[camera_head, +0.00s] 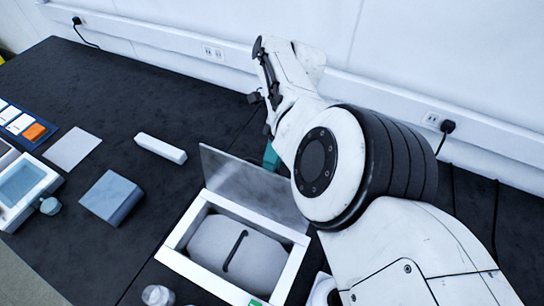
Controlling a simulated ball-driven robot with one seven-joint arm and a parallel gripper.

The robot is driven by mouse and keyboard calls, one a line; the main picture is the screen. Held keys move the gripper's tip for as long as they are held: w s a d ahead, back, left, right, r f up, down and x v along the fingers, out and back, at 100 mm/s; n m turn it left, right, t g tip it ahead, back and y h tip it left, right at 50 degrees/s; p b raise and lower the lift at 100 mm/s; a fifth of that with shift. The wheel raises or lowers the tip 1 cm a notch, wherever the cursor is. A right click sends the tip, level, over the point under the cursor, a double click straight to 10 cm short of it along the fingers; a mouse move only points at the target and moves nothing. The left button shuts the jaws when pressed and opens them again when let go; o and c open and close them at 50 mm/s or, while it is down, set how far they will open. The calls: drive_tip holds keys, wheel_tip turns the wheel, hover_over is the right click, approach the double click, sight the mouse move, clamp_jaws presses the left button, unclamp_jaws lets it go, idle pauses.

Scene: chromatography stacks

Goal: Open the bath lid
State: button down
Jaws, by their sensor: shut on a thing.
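The bath (177,258) is an open-topped white box at the lower middle, with a grey inside and a dark rod-like piece in it. Its grey see-through lid (245,183) is raised at the back of the box, leaving the opening uncovered. A teal piece (271,154) shows just behind the lid's upper edge, partly hidden by my arm. My gripper (262,112) is beyond the raised lid, close above the teal piece. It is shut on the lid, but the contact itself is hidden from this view.
A blue-grey block (111,198), a white bar (161,148) and a flat grey plate (72,148) lie left of the bath. A white device (24,192) stands farther left. A small clear jar (157,295) is near the bath's front. The back-left bench is clear before the wall.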

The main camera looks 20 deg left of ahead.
drive_tip(key=c, duration=1.4)
unclamp_jaws()
drive_tip(key=shift+w+d+f, duration=0.35)
drive_tip(key=shift+w+f, duration=0.1)
drive_tip(key=shift+o, duration=1.2)
drive_tip(key=shift+w, duration=0.25)
drive_tip(key=shift+r, duration=0.15)
